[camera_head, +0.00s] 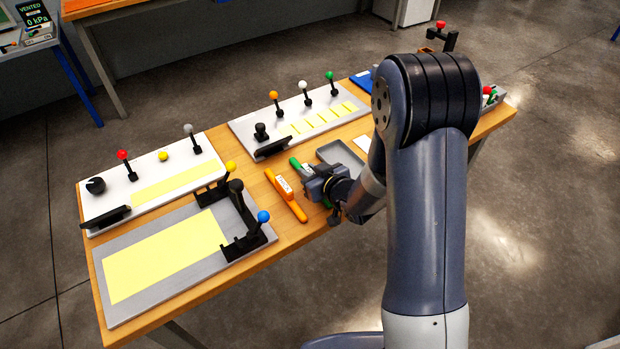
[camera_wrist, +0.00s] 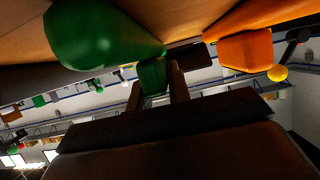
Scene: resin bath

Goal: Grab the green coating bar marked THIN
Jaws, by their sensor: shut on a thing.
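The green coating bar (camera_head: 295,163) lies on the wooden table, right of an orange bar (camera_head: 287,198). My gripper (camera_head: 309,180) is over its middle, so only its ends show in the head view. In the wrist view a green grip portion of the bar (camera_wrist: 152,76) is between the two fingers of my gripper (camera_wrist: 156,84), which is shut on it. A larger green part (camera_wrist: 95,38) fills the upper left there, and the orange bar (camera_wrist: 246,48) is at the upper right. I cannot read any THIN marking on the green bar.
A grey plate with a yellow sheet (camera_head: 120,318) and black-handled parts is at the front left. White boards (camera_head: 100,207) (camera_head: 240,128) with coloured knobs stand behind. A grey tray (camera_head: 342,153) is close beyond my gripper. The orange bar is close on the left.

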